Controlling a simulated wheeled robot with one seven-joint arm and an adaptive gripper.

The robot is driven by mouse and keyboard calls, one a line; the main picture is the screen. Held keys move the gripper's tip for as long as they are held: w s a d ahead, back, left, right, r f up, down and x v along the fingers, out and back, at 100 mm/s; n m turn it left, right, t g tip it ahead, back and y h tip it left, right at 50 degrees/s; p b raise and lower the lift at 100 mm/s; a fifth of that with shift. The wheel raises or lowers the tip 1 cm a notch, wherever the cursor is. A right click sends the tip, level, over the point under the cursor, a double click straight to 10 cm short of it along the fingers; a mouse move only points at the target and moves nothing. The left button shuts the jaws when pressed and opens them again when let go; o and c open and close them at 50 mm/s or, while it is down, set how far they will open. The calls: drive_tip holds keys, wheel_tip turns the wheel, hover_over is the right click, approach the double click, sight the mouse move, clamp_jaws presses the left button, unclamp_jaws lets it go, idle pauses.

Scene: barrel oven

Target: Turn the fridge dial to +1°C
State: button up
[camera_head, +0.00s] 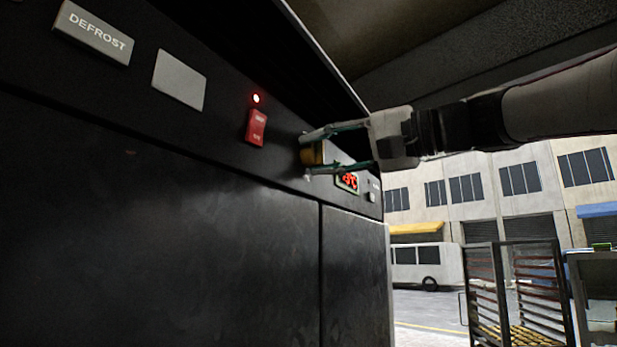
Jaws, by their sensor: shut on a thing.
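The fridge dial (314,153) is a small brass-coloured knob on the black front panel of the fridge (215,125). My gripper (318,152) reaches in from the right and is shut on the dial, with one finger above it and one below. To the right of the dial is a red lit display (347,181), partly hidden by my lower finger; I cannot read its value for sure. The dial's markings are not readable here.
Left of the dial are a red rocker switch (256,127) with a red lamp (256,98) above it, a blank plate (179,80) and a DEFROST label (95,31). A wheeled rack (483,290) stands at the lower right. Open street lies beyond.

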drive_tip(key=o, duration=1.2)
drive_tip(key=shift+c, duration=0.2)
drive_tip(key=v, duration=1.2)
